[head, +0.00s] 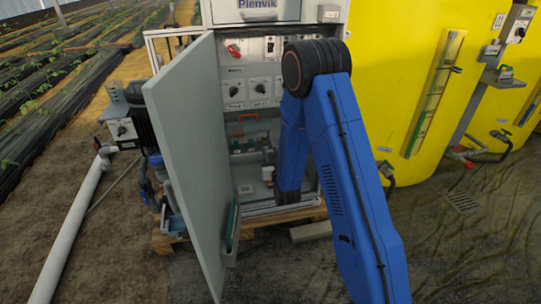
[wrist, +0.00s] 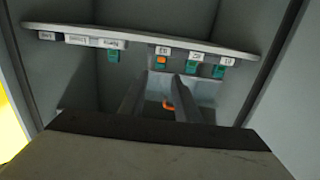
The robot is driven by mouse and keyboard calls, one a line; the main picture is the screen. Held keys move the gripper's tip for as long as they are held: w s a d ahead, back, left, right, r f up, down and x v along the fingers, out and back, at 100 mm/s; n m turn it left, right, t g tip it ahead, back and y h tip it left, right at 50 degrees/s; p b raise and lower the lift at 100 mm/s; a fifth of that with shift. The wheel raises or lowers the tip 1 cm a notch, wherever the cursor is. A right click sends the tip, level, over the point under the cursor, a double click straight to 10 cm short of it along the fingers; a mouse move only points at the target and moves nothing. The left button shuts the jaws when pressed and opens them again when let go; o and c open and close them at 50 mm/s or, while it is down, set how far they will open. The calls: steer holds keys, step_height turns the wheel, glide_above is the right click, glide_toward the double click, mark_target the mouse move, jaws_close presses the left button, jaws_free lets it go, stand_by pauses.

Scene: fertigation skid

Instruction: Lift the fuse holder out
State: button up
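A row of small teal units sits under a labelled rail (wrist: 140,38) in the wrist view. One unit with an orange face (wrist: 161,60) sits under a white label near the middle; it may be the fuse holder, but the labels are too blurred to be sure. Teal units (wrist: 191,68) stand to its right and another (wrist: 113,55) to its left. My gripper (wrist: 160,84) has two dark fingers apart, pointing toward the orange-faced unit, with nothing seen gripped. In the head view my blue arm hides the gripper.
The grey cabinet door (head: 188,150) stands open at the left of the cabinet. Knobs (head: 259,87) and a red switch (head: 234,50) are on the inner panel. A yellow tank (head: 400,70) stands at the right.

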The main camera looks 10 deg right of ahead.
mark_target(266, 139)
steer(key=shift+w+f, duration=0.15)
steer(key=shift+w, duration=2.1)
steer(key=shift+w+f, duration=0.15)
steer(key=shift+w, duration=2.1)
jaws_close()
steer(key=shift+r, duration=0.15)
steer(key=shift+r, duration=1.05)
steer(key=shift+s, duration=0.1)
